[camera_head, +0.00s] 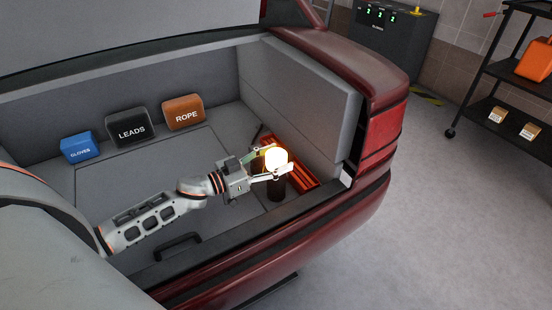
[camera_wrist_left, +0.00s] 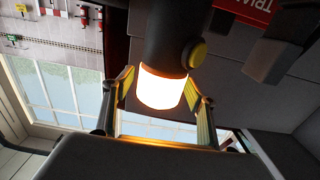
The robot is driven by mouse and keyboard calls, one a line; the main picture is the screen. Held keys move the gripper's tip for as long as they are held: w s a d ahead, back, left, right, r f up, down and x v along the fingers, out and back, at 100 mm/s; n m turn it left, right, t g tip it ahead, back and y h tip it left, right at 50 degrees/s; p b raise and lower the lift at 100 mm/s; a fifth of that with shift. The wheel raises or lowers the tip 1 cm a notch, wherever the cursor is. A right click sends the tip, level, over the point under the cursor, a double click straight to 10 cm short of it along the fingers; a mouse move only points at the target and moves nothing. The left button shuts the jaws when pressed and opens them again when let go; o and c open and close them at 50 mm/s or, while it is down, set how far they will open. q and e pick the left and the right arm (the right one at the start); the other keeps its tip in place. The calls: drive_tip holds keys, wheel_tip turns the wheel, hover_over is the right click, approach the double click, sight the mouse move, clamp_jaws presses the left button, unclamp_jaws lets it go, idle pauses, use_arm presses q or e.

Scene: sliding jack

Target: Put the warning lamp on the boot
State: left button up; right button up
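The warning lamp (camera_head: 276,158) has a glowing top on a dark cylindrical body. It is upright in the right rear corner of the car's boot (camera_head: 140,190), near the sill. My left gripper (camera_head: 279,161) has its fingers on both sides of the glowing top and appears shut on it. In the left wrist view the lamp (camera_wrist_left: 163,88) sits between the fingers (camera_wrist_left: 160,92), and a yellow button shows on its body. I cannot tell whether its base touches the boot floor. My right gripper is in neither view.
A red box (camera_head: 302,170) lies just right of the lamp. Blue gloves (camera_head: 82,147), dark leads (camera_head: 130,129) and orange rope (camera_head: 183,112) bags stand along the back. A shelf trolley (camera_head: 500,100) stands at far right. The middle boot floor is mostly clear.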

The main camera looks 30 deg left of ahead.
use_arm(q)
drive_tip(key=shift+r, duration=0.1)
drive_tip(key=shift+s+a, duration=0.1)
drive_tip(key=shift+s, duration=0.05)
drive_tip(key=v, duration=1.1)
drive_tip(key=shift+s+a+p, duration=0.2)
drive_tip(key=shift+s+p, duration=0.1)
drive_tip(key=shift+p, duration=0.1)
